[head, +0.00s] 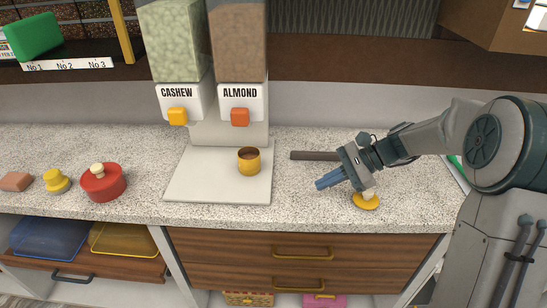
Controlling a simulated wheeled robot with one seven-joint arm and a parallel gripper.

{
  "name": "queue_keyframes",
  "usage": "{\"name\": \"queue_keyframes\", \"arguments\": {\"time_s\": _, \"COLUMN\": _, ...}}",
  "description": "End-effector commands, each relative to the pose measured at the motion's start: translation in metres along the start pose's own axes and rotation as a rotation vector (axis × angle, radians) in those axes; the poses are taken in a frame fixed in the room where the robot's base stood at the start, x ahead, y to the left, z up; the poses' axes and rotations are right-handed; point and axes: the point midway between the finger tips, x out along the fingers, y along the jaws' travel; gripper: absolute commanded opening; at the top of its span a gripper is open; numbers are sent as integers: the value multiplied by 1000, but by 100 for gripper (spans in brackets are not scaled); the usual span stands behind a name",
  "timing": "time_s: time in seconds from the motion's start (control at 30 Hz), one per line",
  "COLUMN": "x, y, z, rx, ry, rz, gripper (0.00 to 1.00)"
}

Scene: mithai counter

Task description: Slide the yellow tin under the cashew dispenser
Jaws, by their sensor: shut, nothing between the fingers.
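The yellow tin (249,165) stands upright on the white base plate (205,185) of the dispensers, toward its right side. It has an open top with a dark brownish inside; I cannot tell if it holds anything. It is in front of the almond dispenser (238,60), below the orange button. The cashew dispenser (175,45), with a yellow button (178,116), is left of it, and the plate below that is bare. My gripper (318,184) is right of the tin and apart from it, above the counter, its blue fingers shut and empty.
A yellow round lid (366,202) with a pale knob lies under my gripper. A dark bar (315,155) lies behind it. At the left stand a red lidded pot (104,185), a yellow knobbed piece (56,182) and a brown block (16,181). The counter between plate and gripper is clear.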

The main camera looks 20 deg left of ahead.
Motion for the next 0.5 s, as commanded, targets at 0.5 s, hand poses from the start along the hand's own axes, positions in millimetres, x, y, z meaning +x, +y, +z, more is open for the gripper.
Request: {"name": "queue_keyframes", "arguments": {"time_s": 0.5, "x": 10, "y": -92, "z": -63, "rx": 353, "ry": -544, "rz": -224, "gripper": 0}}
